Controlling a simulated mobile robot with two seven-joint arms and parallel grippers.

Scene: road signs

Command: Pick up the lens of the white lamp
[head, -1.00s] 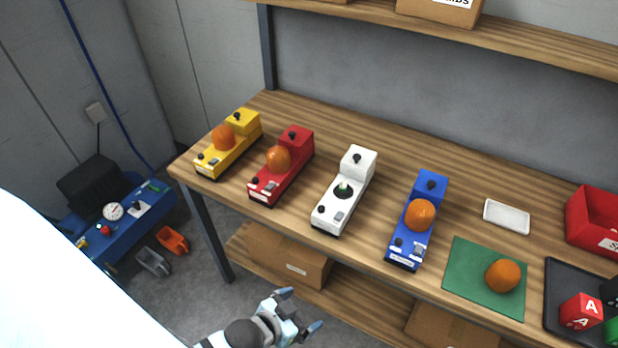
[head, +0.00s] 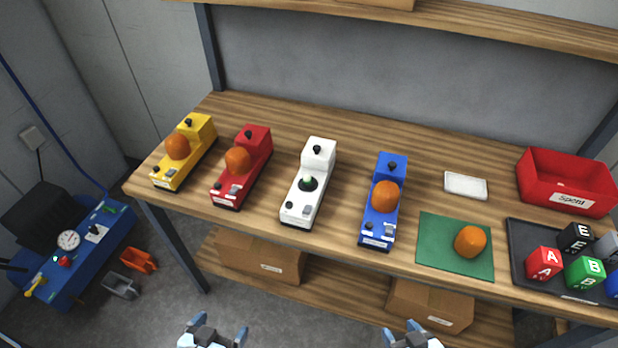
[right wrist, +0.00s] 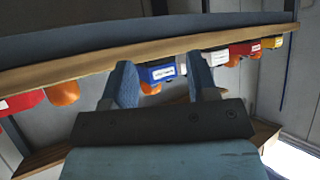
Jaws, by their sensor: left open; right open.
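The white lamp (head: 308,185) stands on the bench with a bare dark socket and a small green bulb; no lens is on it. A loose orange lens (head: 471,242) sits on the green mat (head: 440,262) to the right. In the right wrist view, the loose lens (right wrist: 62,92) is left of the fingers and the white lamp (right wrist: 216,56) is right of them. My left gripper (head: 218,329) is open and empty in front of the bench, low in the head view. My right gripper (head: 401,331) is open and empty, also in front of the bench.
Yellow (head: 185,152), red (head: 242,167) and blue (head: 384,202) lamps carry orange lenses. A white dish (head: 466,186), a red bin (head: 567,182) and a black tray (head: 520,265) with lettered cubes lie right.

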